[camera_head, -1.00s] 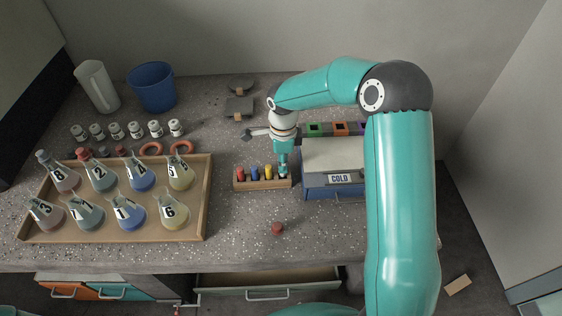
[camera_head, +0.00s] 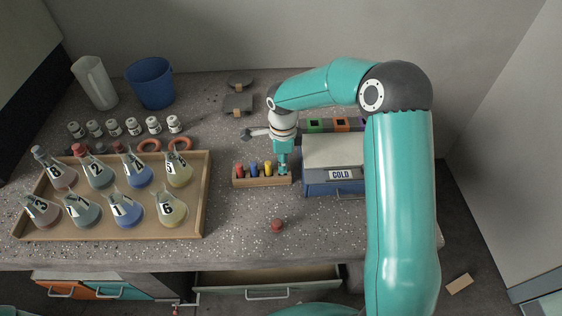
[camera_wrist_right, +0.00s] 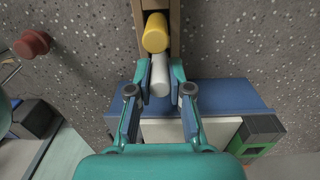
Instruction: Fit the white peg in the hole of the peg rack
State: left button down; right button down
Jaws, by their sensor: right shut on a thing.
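The peg rack (camera_head: 262,182) is a narrow wooden block on the bench, left of the cold box. Red (camera_head: 239,169), blue (camera_head: 254,169) and yellow (camera_head: 268,168) pegs stand in it. The white peg (camera_wrist_right: 160,75) shows in the right wrist view, directly beside the yellow peg (camera_wrist_right: 155,33). My right gripper (camera_head: 283,170) points down over the right end of the rack. In the right wrist view its fingers (camera_wrist_right: 159,82) are closed on both sides of the white peg. The peg's lower end and the hole are hidden. My left gripper is out of view.
The blue box marked COLD (camera_head: 341,175) stands just right of the rack. A wooden tray (camera_head: 207,205) of numbered flasks is to the left. A small red stopper (camera_head: 277,225) lies in front of the rack, with bare bench around it.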

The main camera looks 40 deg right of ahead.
jog(key=shift+f+b, duration=0.4)
jog(key=shift+f, duration=0.05)
jog(key=c, duration=1)
grip_release()
notch_tip(320, 180, up, 12)
jog(key=shift+w, duration=0.1)
jog(key=shift+r, duration=0.1)
